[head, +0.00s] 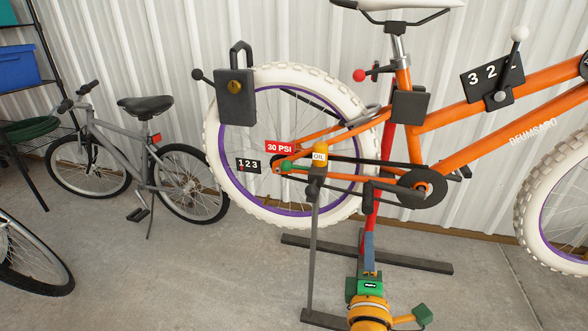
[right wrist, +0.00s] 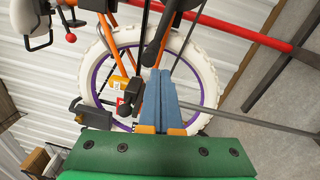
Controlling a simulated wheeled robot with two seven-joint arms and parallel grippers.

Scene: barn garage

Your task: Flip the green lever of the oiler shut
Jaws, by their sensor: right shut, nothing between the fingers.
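The oiler (head: 320,155) is a small orange-yellow cap with a white "OIL" label on a dark post beside the rear wheel of the orange bike. Its green lever (head: 287,166) ends in a green knob, just left of the oiler and below the red "30 PSI" tag. The oiler also shows in the right wrist view (right wrist: 118,83); I cannot make out the green lever there. My right gripper (head: 369,238) is below and to the right of the oiler, apart from it. Its blue fingers are together and empty, also in the right wrist view (right wrist: 160,74). My left gripper is out of view.
The orange bike (head: 455,115) stands on a red stand with a dark base (head: 410,258). A black lock box (head: 235,98) hangs by the rear wheel (head: 212,135). The crank (head: 422,187) is near my right gripper. A grey bike (head: 125,150) stands at the left wall.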

